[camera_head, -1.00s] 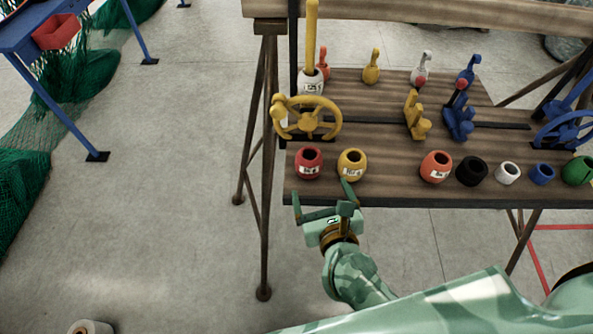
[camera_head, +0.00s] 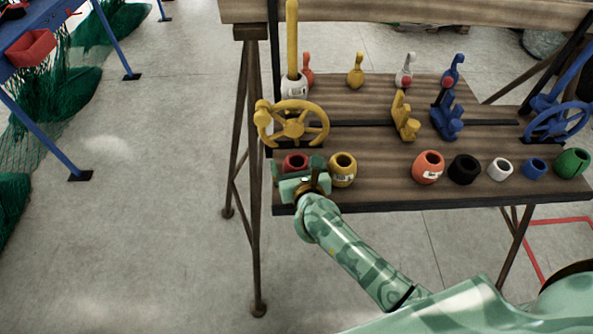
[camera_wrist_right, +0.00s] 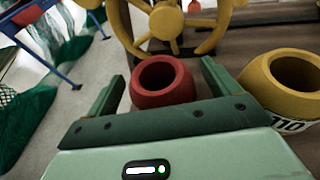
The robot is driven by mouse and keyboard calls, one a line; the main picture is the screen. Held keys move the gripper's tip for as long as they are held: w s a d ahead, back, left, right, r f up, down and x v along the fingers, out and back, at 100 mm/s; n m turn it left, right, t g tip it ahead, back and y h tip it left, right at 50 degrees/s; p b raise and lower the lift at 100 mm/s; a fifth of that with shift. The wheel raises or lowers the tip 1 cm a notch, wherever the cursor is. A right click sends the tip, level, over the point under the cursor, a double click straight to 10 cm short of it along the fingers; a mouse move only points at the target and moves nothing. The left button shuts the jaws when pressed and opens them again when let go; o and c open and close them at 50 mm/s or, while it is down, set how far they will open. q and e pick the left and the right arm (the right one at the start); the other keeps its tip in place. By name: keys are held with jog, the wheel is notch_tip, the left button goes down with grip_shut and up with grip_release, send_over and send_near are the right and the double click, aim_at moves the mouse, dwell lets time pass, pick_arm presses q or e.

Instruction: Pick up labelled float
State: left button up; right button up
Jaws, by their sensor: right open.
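The red float (camera_head: 295,160), a hollow barrel shape, stands upright on the wooden bench's front edge. My right gripper (camera_head: 297,171) is at this float and partly hides it in the head view, label side included. In the right wrist view the red float (camera_wrist_right: 165,85) sits between the two spread fingers, with no clear grip on it. A yellow float (camera_head: 342,170) with a white label stands just right of the gripper; its label reads about "110" in the wrist view (camera_wrist_right: 290,85). An orange float (camera_head: 428,168) also has a white label. My left gripper is out of view.
Black (camera_head: 463,169), white (camera_head: 499,169), blue (camera_head: 535,168) and green (camera_head: 572,163) floats continue the row to the right. A yellow handwheel (camera_head: 293,125) stands close behind the red float. Bare bench lies between yellow and orange.

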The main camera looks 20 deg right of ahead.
jog(key=shift+x, duration=0.85)
jog(key=c, duration=1.1)
jog(key=shift+c, duration=0.2)
jog(key=shift+r, duration=0.1)
